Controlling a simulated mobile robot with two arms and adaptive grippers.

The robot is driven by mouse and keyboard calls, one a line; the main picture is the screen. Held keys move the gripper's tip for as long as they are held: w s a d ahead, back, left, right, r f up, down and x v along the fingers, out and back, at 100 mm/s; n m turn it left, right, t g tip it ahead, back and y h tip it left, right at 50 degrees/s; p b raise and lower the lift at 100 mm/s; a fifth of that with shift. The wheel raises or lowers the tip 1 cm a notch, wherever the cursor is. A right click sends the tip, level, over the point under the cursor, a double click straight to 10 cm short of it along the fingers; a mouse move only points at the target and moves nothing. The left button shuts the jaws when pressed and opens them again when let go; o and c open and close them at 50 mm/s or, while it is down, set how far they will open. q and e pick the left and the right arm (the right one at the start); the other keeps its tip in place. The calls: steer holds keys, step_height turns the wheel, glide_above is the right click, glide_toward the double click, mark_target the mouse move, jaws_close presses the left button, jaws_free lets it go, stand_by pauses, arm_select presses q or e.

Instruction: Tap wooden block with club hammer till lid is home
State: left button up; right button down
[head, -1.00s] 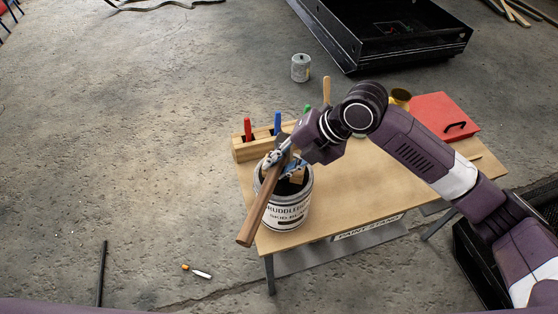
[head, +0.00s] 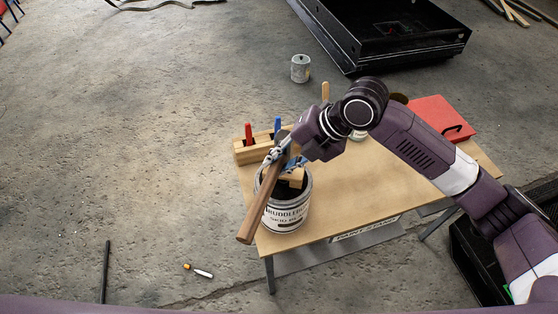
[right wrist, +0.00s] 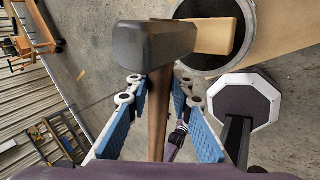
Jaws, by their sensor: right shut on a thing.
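The club hammer (head: 262,205) has a long wooden handle slanting down-left in front of the paint tin, and a dark grey head that shows large in the right wrist view (right wrist: 155,45). My right gripper (head: 281,158) is shut on its handle, blue finger pads on either side. The wooden block (head: 294,180) is at the tin's top, partly hidden by hammer and gripper; in the right wrist view (right wrist: 213,36) it extends from behind the hammer head across the dark round opening. The labelled tin (head: 287,216) stands upright on the table. I cannot make out the lid. My left gripper is not in view.
The wooden table (head: 350,190) carries a wooden rack (head: 245,154) with coloured-handled tools and a red case (head: 443,117). A grey tin (head: 300,68) and a large black tray (head: 345,50) are on the floor beyond. The table's right front is clear.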

steer(key=shift+r, duration=0.2)
steer(key=shift+r+p, duration=1.65)
steer(key=shift+r, duration=0.15)
step_height(320, 180, up, 5)
steer(key=p, duration=0.4)
steer(key=shift+a+f, duration=0.1)
